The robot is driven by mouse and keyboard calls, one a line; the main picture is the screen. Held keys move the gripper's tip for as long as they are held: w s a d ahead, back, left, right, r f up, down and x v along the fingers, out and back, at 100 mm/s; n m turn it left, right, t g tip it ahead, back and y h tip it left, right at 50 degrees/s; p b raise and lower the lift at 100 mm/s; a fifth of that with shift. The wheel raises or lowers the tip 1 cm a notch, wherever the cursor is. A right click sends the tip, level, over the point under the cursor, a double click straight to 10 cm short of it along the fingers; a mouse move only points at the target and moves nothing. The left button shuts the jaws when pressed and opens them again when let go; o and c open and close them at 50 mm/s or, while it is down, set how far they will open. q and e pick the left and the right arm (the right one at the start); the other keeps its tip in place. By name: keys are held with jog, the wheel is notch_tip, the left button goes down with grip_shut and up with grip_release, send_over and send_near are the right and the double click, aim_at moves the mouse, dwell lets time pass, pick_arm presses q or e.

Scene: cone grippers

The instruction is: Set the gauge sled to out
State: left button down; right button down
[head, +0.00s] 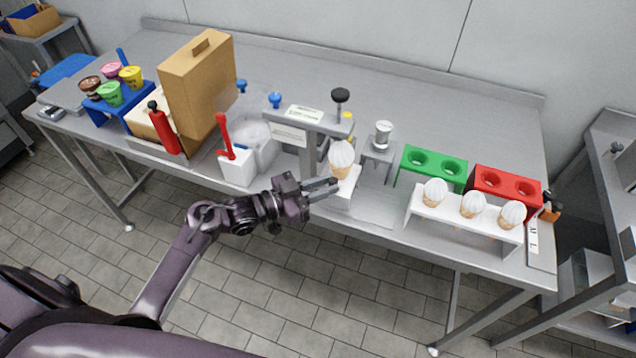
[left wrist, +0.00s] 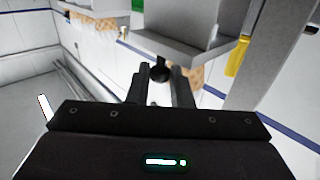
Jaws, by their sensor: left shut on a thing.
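The gauge sled (head: 345,187) is a pale block at the foot of the grey gauge stand (head: 308,122), near the table's front edge. A waffle cone with a white swirl (head: 341,158) stands upright on it. My left gripper (head: 331,185) is at the sled's front side. In the left wrist view its fingers (left wrist: 161,80) are shut on a small dark round knob (left wrist: 160,71) just beside the pale sled body (left wrist: 185,48). The fingers partly hide the knob. How far the sled is out cannot be told exactly. My right gripper is out of view.
A white rack (head: 465,226) with several cones stands to the right, before a green holder (head: 433,168) and a red holder (head: 505,192). A white box with a red lever (head: 225,135) stands to the left. The floor before the table is clear.

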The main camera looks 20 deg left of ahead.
pick_arm(q)
jog(key=d, duration=1.1)
jog(key=shift+s, duration=0.25)
jog(key=c, duration=1.7)
grip_release()
jog(key=shift+d, duration=0.1)
jog(key=o, duration=0.4)
jog(key=shift+d, duration=0.1)
jog(key=b+v, duration=0.1)
jog(key=v, duration=0.6)
jog(key=shift+s+a+b, duration=0.2)
jog(key=shift+a+b, duration=0.1)
